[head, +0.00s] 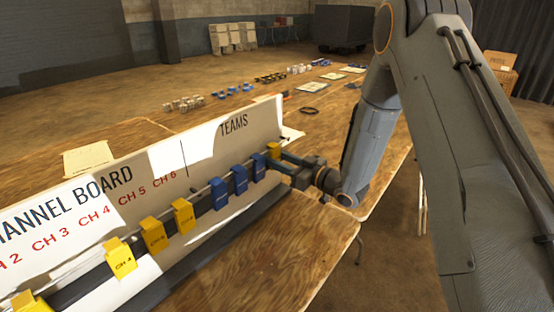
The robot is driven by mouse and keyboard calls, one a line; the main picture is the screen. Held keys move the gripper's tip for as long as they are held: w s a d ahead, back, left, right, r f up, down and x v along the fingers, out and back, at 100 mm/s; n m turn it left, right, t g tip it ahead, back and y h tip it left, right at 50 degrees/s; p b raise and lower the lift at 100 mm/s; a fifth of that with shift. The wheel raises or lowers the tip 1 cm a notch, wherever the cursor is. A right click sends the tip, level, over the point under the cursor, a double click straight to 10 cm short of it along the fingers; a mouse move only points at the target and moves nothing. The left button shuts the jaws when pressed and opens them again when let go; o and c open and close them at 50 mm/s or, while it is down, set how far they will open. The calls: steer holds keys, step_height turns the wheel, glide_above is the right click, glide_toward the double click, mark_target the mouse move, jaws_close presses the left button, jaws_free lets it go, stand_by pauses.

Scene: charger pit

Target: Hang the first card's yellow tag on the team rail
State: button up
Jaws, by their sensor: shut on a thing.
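The channel board (100,160) stands on the wooden table, with "CHANNEL BOARD" on its left part and "TEAMS" on its right part. A thin rail runs along its front. Several yellow tags, such as this one marked CH 4 (121,258), hang on the left stretch. Blue tags (240,180) hang on the team stretch to the right. My gripper (277,157) reaches in from the right at the rail's right end, shut on a yellow tag (273,149). This tag is just beyond the last blue tag. I cannot tell whether it touches the rail.
Bare tabletop (290,240) lies in front of the board at the right. A pale sheet (88,159) lies behind the board. Farther back, rows of small white, blue and dark items (270,77) and a black ring (309,111) lie on the tables.

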steer(key=o, duration=1)
steer(key=shift+o, duration=0.2)
steer(key=shift+d, duration=0.1)
steer(key=s+d+f+m+g+h+b, duration=0.1)
steer(key=s+d+f+m+h, duration=0.2)
steer(key=d+h, duration=0.45)
steer(key=s+d+m+g+h+b, duration=0.1)
steer(key=s+d+m+h, duration=0.3)
steer(key=d, duration=0.7)
steer(key=s+d+m+g+h, duration=0.1)
steer(key=s+g, duration=0.7)
steer(key=s, duration=1.8)
steer(key=shift+s+r+m+g+h, duration=0.35)
steer(key=shift+m+h, duration=0.5)
steer(key=shift+m, duration=0.35)
